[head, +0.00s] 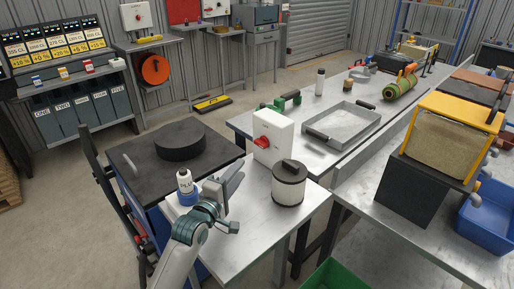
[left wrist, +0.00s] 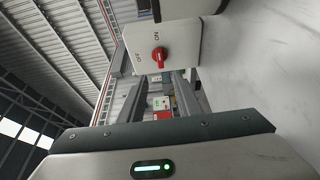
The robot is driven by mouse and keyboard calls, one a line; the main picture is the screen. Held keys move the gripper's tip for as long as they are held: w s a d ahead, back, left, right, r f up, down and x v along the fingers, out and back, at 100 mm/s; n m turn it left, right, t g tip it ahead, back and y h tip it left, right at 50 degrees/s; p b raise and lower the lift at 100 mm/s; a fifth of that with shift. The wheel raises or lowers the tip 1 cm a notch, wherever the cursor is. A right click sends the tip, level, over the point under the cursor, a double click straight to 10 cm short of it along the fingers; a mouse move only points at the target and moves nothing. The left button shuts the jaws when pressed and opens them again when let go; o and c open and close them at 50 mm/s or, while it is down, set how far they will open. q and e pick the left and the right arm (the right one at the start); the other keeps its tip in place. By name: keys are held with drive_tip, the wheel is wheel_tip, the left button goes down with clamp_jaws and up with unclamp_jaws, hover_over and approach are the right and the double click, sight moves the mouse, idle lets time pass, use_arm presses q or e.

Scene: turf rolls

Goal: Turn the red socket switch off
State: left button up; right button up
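The red socket switch (head: 264,143) is a red rotary knob on the face of a white box (head: 281,133) standing on the near metal bench. In the left wrist view the knob (left wrist: 159,55) shows with ON and OFF marks beside it; its grip seems lined up with the ON mark. My left gripper (head: 236,204) is in front of the box, near the bench's left edge, apart from the knob. Its fingers are spread with nothing between them, and they also show in the left wrist view (left wrist: 172,88). My right gripper is out of view.
A white canister with a dark lid (head: 288,184) stands right of the box. A black round disc (head: 180,143) lies on a dark-topped cabinet to the left. A metal tray (head: 345,126) lies behind.

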sight(259, 145)
use_arm(q)
drive_tip(key=p+x, duration=0.1)
drive_tip(key=x, duration=1.1)
drive_tip(key=shift+w+p, duration=0.25)
drive_tip(key=shift+p, duration=0.1)
drive_tip(key=shift+w+d, duration=0.25)
drive_tip(key=shift+w, duration=0.3)
drive_tip(key=shift+w+d, duration=0.1)
drive_tip(key=shift+w, duration=0.1)
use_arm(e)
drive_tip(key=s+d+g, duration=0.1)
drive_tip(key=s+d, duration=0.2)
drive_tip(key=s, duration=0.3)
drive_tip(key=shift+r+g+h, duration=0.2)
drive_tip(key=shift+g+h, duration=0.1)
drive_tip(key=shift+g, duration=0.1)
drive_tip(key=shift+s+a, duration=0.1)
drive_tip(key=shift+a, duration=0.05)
use_arm(q)
clamp_jaws()
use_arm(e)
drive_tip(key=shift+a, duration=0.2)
